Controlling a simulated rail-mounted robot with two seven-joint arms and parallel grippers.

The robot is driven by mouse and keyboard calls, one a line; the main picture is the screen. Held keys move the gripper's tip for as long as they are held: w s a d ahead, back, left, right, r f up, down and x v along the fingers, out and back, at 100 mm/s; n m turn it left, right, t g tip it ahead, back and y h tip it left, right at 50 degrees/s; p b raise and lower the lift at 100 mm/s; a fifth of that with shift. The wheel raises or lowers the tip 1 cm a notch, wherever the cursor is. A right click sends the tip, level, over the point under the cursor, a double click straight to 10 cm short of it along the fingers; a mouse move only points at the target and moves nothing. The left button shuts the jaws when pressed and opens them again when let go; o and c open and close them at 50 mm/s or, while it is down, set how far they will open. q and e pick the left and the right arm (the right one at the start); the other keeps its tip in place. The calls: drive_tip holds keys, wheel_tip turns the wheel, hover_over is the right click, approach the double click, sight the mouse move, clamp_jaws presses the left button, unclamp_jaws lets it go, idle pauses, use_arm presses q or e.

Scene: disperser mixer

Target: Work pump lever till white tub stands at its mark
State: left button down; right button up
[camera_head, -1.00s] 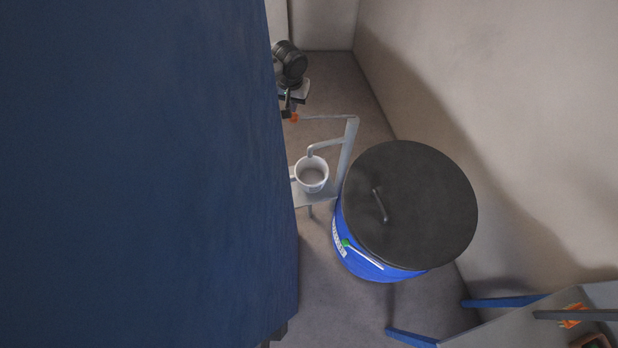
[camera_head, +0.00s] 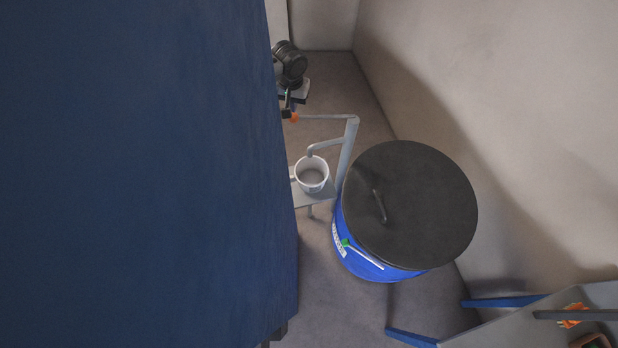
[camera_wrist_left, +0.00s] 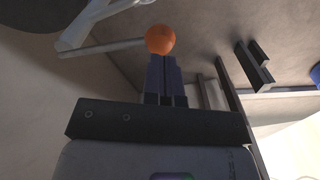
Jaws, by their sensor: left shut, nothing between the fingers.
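The white tub (camera_head: 312,174) stands upright on a small grey shelf (camera_head: 318,197), under a curved spout (camera_head: 325,145). The level inside it and any mark cannot be made out. The pump lever (camera_head: 328,117) is a thin grey rod ending in an orange knob (camera_head: 294,118). My left gripper (camera_head: 288,111) is at the knob, partly hidden by the big blue body. In the left wrist view its dark fingers (camera_wrist_left: 163,62) are shut with nothing between them. Their tips are at the orange knob (camera_wrist_left: 160,39), apparently touching it. My right gripper is not in view.
A blue drum (camera_head: 358,262) with a black lid (camera_head: 420,205) stands right of the shelf. A large dark blue body (camera_head: 140,180) fills the left side. A grey table (camera_head: 500,330) with blue legs is at the lower right. Floor is bare between them.

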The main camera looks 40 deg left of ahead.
use_arm(q)
drive_tip(key=shift+f+b, duration=0.85)
drive_tip(key=shift+f, duration=1.65)
wheel_tip(320, 180, down, 6)
drive_tip(key=b, duration=0.2)
drive_tip(key=shift+b, duration=0.4)
drive_tip(key=shift+f, duration=0.1)
